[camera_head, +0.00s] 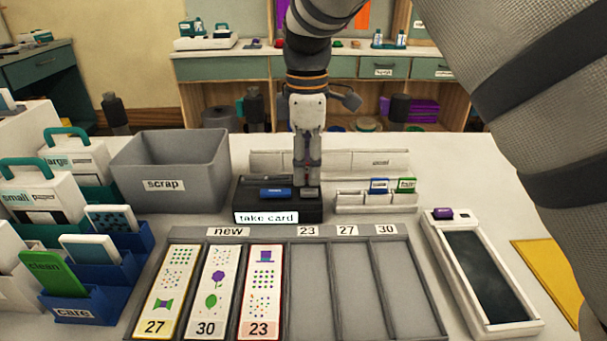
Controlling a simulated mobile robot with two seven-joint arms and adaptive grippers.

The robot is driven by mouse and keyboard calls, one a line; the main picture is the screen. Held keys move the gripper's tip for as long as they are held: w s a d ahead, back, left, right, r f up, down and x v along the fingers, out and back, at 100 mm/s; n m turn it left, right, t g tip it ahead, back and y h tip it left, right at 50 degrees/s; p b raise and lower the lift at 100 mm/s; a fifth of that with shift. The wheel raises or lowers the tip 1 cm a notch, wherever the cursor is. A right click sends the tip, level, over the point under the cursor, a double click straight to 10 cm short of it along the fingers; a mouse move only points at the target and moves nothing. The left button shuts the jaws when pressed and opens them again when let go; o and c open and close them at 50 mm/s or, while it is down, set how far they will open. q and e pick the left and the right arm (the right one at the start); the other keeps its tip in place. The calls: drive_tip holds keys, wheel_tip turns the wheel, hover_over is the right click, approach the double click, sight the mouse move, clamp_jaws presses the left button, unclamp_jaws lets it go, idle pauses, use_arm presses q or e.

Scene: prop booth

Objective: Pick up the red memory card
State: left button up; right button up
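My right gripper (308,184) points straight down at the right half of the dark tray (262,207) labelled "take card". Its fingers are close together, and I cannot tell whether they are shut. A small reddish patch shows between or on the fingers; I cannot tell whether it is the red memory card, and no red card shows clearly elsewhere. A blue card (276,192) lies in the left half of the tray. A grey piece (310,193) shows right under the fingertips. My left gripper is not in view.
A white rack (374,206) at right holds blue and green cards. A purple card (442,214) sits on a white-framed device (484,275). A sectioned grey tray (310,232) with three picture strips lies in front. Blue holders (78,308) crowd the left.

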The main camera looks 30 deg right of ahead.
sight(306, 164)
clamp_jaws()
idle(0.3)
